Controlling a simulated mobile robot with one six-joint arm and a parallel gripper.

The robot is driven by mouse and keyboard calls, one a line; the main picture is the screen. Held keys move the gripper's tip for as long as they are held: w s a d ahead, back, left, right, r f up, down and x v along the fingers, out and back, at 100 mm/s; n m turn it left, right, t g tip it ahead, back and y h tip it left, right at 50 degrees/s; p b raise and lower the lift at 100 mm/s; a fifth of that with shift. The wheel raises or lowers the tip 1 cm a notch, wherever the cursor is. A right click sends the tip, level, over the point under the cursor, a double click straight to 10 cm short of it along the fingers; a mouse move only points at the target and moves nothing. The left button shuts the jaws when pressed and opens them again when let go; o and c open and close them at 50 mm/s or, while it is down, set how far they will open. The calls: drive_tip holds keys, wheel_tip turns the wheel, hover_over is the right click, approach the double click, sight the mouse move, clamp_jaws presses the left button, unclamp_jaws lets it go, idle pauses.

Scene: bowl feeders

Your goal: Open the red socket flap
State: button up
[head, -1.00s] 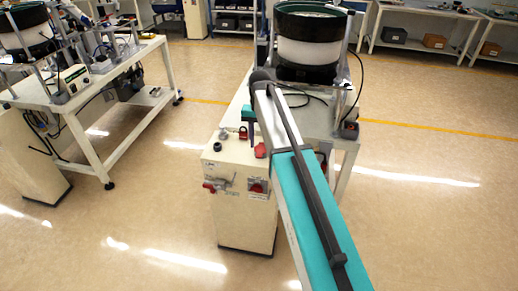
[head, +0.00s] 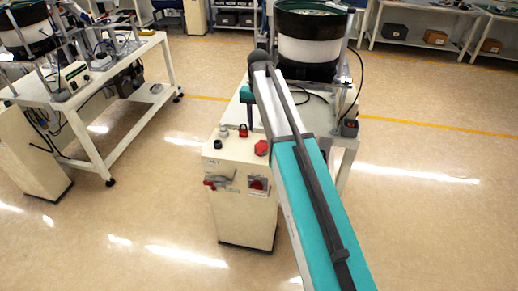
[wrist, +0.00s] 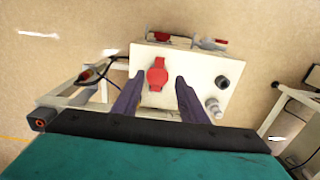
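The red socket flap (head: 257,184) is on the right of the cream cabinet's (head: 240,215) front face, and looks closed, though it is small. In the wrist view red parts of it (wrist: 157,37) show past the cabinet's top edge, at upper middle. My gripper (wrist: 158,78) is open and empty. Its two dark fingers reach over the cabinet top, either side of a red knob (wrist: 157,73) in the picture. In the head view my gripper (head: 250,120) hangs above the back of the cabinet top, apart from the flap; its fingertips are hard to make out.
A red-handled switch (head: 214,181) is left of the flap. A bowl feeder (head: 310,40) stands behind. Floor in front is clear.

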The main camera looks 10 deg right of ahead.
sight(259, 154)
drive_tip(key=shift+f+p, duration=1.55)
drive_tip(key=shift+f, duration=4.8)
clamp_jaws()
